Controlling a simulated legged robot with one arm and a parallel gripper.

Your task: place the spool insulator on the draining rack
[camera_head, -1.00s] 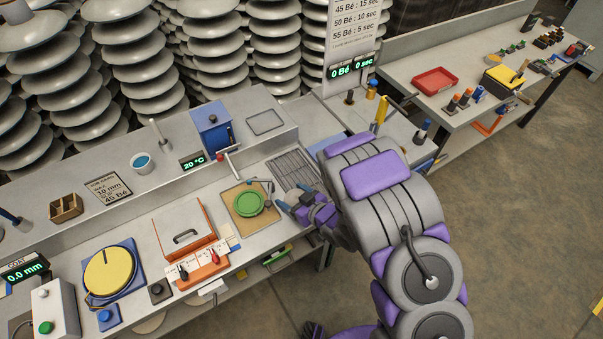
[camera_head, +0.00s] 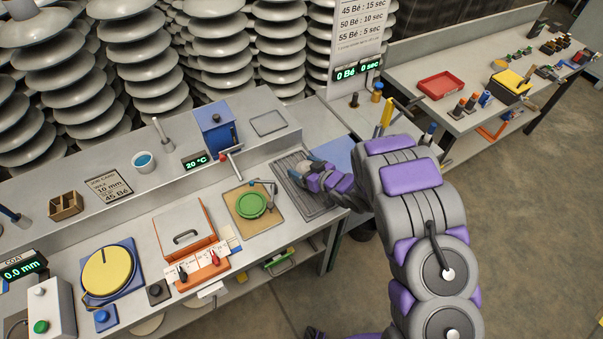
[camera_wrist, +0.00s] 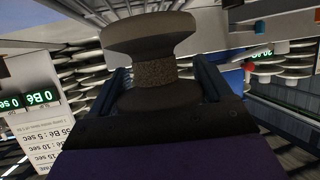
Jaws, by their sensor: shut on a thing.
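The spool insulator (camera_wrist: 150,72) is dark brown-grey, with two wide flanges and a rough, narrower waist. It fills the upper middle of the wrist view, between the fingers of my gripper (camera_wrist: 160,90), which is shut on it. In the head view my gripper (camera_head: 312,172) is over the draining rack (camera_head: 318,208), a grey slatted grid set in the bench. The gripper covers the upper part of the rack. In the head view the spool is mostly hidden by the gripper, and I cannot tell whether it touches the rack.
Left of the rack are a green round dish (camera_head: 251,205) on a tan board and a tap with a red knob (camera_head: 224,157). A blue box (camera_head: 215,125) stands behind. A blue mat (camera_head: 341,153) lies right of the rack. An orange-edged box (camera_head: 185,228) is further left.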

